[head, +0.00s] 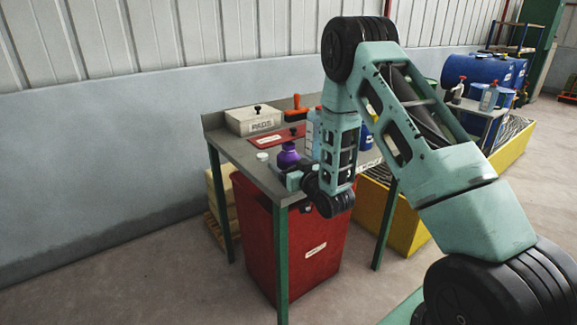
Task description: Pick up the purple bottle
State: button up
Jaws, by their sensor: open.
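The purple bottle (287,157) stands upright on the grey table (238,150), close to its front edge, with a dark top. My gripper (294,179) is at the table's front edge, just in front of and slightly below the bottle in the picture. It is open. Its fingers overlap the lower part of the bottle in the view, and I cannot tell whether they touch it. The base of the bottle is partly hidden behind my gripper.
A white box (252,120), a small white lid-like item (262,157) and a red mat (275,138) lie on the table. A light blue bottle (311,130) stands partly behind my arm. A red bin (305,250) is under the table. A yellow containment tray (405,225) is right.

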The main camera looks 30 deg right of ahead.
jog(key=shift+w, duration=0.15)
jog(key=shift+c, duration=0.3)
jog(key=c, duration=1)
jog(key=shift+c, duration=1)
jog(key=shift+r, duration=0.1)
